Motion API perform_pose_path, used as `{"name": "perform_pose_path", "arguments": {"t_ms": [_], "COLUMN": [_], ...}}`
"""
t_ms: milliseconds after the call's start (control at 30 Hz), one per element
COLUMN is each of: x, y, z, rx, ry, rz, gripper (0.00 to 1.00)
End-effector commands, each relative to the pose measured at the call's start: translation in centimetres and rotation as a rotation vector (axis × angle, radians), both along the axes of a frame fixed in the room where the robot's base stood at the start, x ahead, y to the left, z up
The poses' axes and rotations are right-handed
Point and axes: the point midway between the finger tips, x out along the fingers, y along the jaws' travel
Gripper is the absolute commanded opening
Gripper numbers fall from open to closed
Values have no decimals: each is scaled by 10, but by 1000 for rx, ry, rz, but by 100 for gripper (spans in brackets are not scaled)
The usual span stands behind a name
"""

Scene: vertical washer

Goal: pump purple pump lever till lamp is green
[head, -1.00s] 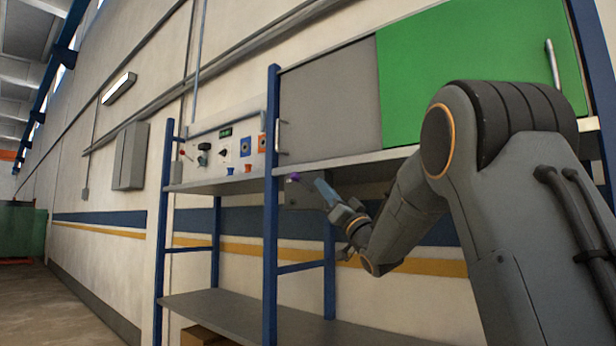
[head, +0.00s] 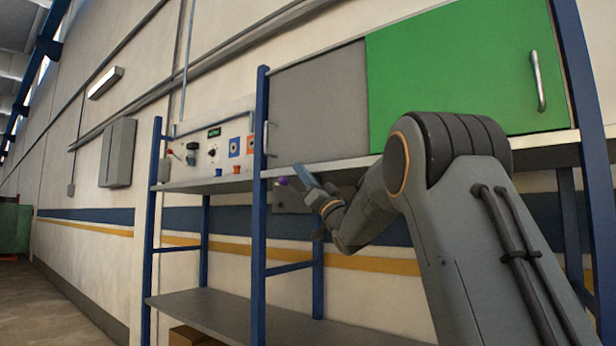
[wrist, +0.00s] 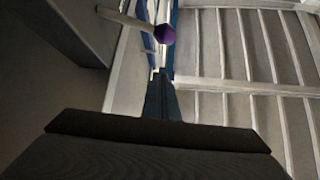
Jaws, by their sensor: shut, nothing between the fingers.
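The purple knob of the pump lever (head: 282,181) shows just below the shelf, right of the blue post. In the wrist view the purple knob (wrist: 164,35) sits at the end of a pale rod that comes from the upper left. My gripper (head: 299,170) is beside the knob, slightly above and right of it in the head view. In the wrist view its blue fingers (wrist: 160,80) are together and empty, with the knob apart beyond the tips. A small green-lit display (head: 214,133) is on the control panel. I cannot pick out the lamp for certain.
The control panel (head: 206,155) carries several knobs and levers. A grey door (head: 318,105) and a green door (head: 460,70) stand above the shelf. The blue post (head: 260,220) is close left of the lever. The lower shelf (head: 230,310) has a box under it.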

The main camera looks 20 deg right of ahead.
Motion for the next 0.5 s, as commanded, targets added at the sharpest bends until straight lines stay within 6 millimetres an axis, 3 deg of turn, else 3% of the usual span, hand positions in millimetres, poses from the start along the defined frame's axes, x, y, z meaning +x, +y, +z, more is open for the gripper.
{"name": "perform_pose_path", "arguments": {"t_ms": [167, 200, 300, 500], "x": [21, 23, 26, 30], "y": [12, 15, 20, 25], "z": [26, 14, 1, -12], "rx": [0, 1, 0, 1], "ry": [-1, 7, 4, 1], "rz": [2, 3, 3, 2], "gripper": [0, 0, 0, 0]}}
